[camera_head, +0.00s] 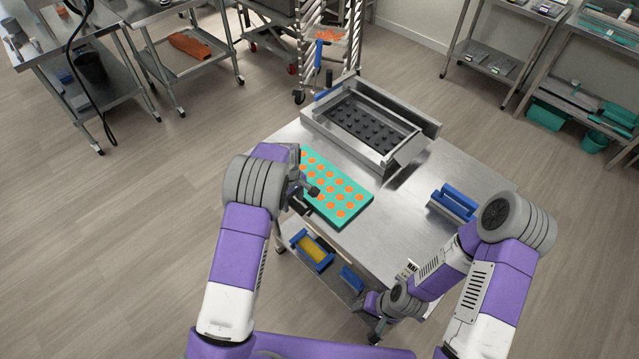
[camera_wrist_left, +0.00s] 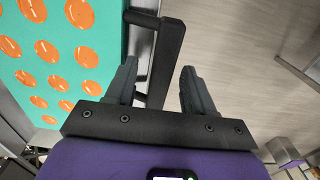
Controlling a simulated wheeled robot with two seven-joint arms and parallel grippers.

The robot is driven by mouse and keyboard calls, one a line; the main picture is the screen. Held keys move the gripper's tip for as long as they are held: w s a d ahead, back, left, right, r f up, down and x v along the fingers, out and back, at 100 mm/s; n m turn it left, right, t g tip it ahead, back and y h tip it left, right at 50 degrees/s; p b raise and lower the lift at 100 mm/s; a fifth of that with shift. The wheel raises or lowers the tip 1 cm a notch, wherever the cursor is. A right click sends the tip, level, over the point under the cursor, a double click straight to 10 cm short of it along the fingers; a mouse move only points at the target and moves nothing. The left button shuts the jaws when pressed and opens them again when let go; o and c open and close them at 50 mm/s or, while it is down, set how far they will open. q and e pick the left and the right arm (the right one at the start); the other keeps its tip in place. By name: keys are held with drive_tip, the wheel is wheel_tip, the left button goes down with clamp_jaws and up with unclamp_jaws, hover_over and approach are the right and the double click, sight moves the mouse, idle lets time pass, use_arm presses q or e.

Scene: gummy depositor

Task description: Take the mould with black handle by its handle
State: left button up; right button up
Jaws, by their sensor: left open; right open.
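The mould (camera_head: 349,201) is a flat teal tray with orange round cavities, lying on the steel table; part of it also shows in the left wrist view (camera_wrist_left: 58,22). Its black handle (camera_wrist_left: 164,62) sticks out from one side and runs between the fingers of my left gripper (camera_wrist_left: 158,68). The left gripper is open, with one finger on each side of the handle and a gap to the far finger. In the head view this gripper (camera_head: 303,200) is at the mould's left edge, partly hidden by my arm. My right gripper (camera_head: 374,332) is low by the table's front, its fingers hard to see.
A steel depositor (camera_head: 411,128) with a dark studded plate stands at the back of the table (camera_head: 385,240). A blue-handled tool (camera_head: 456,200) lies on the right. Blue and yellow items (camera_head: 313,248) sit on the lower shelf. The table middle is clear.

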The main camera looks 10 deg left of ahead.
use_arm(q)
drive_tip(key=shift+w+f, duration=0.1)
drive_tip(key=shift+f, duration=0.35)
drive_tip(key=shift+s+r, duration=0.1)
drive_tip(key=shift+s, duration=0.15)
drive_tip(key=shift+w, duration=0.15)
drive_tip(key=c, duration=0.5)
clamp_jaws()
wheel_tip(320, 180, up, 10)
